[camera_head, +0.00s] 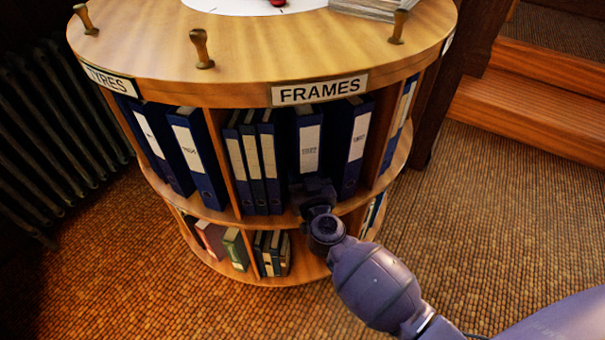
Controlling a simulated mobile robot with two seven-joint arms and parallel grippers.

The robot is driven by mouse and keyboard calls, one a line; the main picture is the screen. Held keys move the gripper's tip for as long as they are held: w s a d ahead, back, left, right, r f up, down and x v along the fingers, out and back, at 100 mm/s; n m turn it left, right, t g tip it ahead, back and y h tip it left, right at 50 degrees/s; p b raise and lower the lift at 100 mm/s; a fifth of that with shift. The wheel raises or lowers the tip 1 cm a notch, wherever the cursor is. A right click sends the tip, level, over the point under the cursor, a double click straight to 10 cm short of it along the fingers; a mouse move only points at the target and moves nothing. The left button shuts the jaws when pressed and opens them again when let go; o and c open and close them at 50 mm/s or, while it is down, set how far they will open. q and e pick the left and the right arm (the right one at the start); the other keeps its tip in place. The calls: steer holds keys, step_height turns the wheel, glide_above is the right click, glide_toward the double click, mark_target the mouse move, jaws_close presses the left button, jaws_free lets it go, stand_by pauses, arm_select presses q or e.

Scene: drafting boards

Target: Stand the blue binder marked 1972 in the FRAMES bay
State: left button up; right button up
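The FRAMES bay (319,90) is the upper bay under the FRAMES label on a round wooden bookcase. A blue binder (309,143) with a white spine label stands upright in the bay, right of three thinner blue binders (256,160). Its label print is too small to read surely as 1972. Another wide blue binder (350,146) stands to its right, leaning slightly. My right gripper (314,192) is at the foot of the middle binder, against or just in front of its spine. Its dark fingers cannot be made out, so its grip is unclear. My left gripper is out of view.
The TYRES bay (109,82) holds more blue binders, left of an upright divider. A lower tier holds small books (236,249). Wooden pegs (202,50) stand on the round top. A radiator (50,130) is at left, wooden steps (530,110) at right; the right floor is open.

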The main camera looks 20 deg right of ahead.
stand_by(0.3)
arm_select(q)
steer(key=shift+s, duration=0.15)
arm_select(e)
steer(key=o, duration=1)
steer(key=shift+o, duration=0.2)
steer(key=shift+r, duration=0.1)
steer(key=shift+s+r, duration=0.1)
arm_select(q)
steer(key=p, duration=0.1)
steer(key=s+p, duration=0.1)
steer(key=p, duration=0.1)
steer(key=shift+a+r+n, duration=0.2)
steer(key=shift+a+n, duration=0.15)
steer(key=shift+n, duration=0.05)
arm_select(e)
steer(key=s+a, duration=0.1)
steer(key=s, duration=1)
steer(key=shift+s+a, duration=0.35)
